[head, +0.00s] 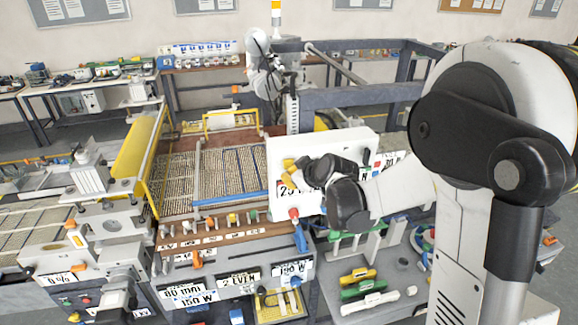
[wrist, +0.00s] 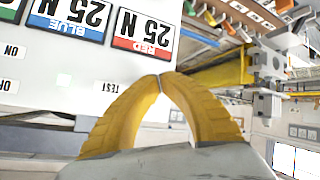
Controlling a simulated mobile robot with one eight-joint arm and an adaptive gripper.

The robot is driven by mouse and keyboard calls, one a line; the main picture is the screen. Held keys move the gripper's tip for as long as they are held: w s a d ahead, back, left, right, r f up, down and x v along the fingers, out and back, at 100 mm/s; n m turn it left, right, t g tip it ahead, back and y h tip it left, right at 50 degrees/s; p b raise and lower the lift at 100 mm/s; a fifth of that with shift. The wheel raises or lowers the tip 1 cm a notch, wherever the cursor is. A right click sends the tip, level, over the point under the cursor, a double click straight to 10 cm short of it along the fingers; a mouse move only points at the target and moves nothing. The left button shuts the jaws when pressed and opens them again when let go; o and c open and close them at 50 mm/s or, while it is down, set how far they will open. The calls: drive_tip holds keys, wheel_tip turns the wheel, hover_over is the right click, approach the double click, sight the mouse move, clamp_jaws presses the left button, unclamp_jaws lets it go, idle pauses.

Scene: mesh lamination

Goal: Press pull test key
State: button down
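The white pull-test box (head: 330,150) stands right of the middle in the head view, partly hidden by my arm. In the wrist view its panel (wrist: 60,70) appears upside down, with a TEST label (wrist: 107,87), ON and OFF labels at the left, and "25 N" plates for blue and red. No key can be made out by the TEST label; my fingers may hide it. My gripper (wrist: 161,78) has yellow fingers whose tips meet, with nothing seen between them. The tips appear right of the TEST label; contact cannot be told. In the head view my gripper (head: 291,164) is before the box.
Below the box are a red knob (head: 293,213) and a blue handle (head: 300,238). A mesh bed (head: 230,172) with a yellow rail lies to the left. A grey bench (head: 385,265) with coloured handles is below right.

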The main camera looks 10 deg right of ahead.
drive_tip(key=shift+w, duration=0.2)
drive_tip(key=shift+w, duration=0.3)
drive_tip(key=shift+w+b, duration=0.4)
drive_tip(key=shift+w, duration=0.1)
idle(0.9)
drive_tip(key=shift+s, duration=0.95)
drive_tip(key=s, duration=0.5)
drive_tip(key=shift+b, duration=0.4)
idle(0.3)
